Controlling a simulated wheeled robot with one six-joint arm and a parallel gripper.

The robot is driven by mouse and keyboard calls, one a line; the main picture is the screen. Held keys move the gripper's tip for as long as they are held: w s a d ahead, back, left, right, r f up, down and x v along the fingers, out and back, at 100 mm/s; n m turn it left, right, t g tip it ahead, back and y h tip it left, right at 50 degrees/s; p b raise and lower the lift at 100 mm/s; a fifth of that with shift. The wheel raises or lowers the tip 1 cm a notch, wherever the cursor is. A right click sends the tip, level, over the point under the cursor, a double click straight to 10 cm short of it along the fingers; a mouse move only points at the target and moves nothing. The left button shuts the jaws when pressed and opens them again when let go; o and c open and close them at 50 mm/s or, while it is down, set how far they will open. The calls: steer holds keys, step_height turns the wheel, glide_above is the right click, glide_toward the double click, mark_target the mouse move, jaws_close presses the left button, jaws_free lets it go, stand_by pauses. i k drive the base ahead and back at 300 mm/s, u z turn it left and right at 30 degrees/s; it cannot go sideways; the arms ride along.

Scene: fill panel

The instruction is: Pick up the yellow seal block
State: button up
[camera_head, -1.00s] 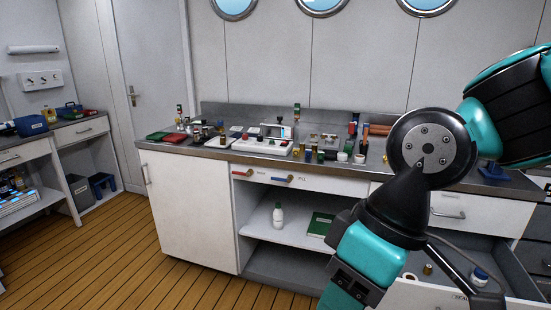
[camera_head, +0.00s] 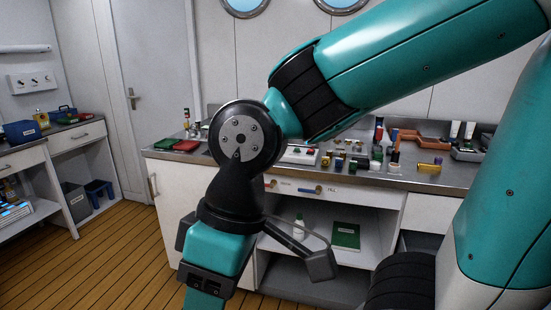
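A small yellow block-like piece (camera_head: 427,168) lies on the steel counter top (camera_head: 455,180), near its front edge and right of a group of small bottles. It is the only clearly yellow block-like thing I see there, but it is too small to tell for sure that it is the seal block. My arm crosses the middle of the view, and its lower part runs out at the bottom edge. My gripper's fingertips do not show. My arm hides part of the counter's left half.
Small bottles and vials (camera_head: 358,160) crowd the counter. An orange-brown tray (camera_head: 425,140) and a grey tray (camera_head: 466,152) stand behind. Red and green flat items (camera_head: 175,145) lie at the left end. A green book (camera_head: 346,235) and white bottle (camera_head: 299,226) stand on the shelf below.

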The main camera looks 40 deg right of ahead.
mark_target(325, 160)
steer(key=u, duration=0.05)
steer(key=i, duration=1.65)
steer(key=z, duration=1.45)
steer(key=i, duration=0.7)
steer(key=z, duration=0.7)
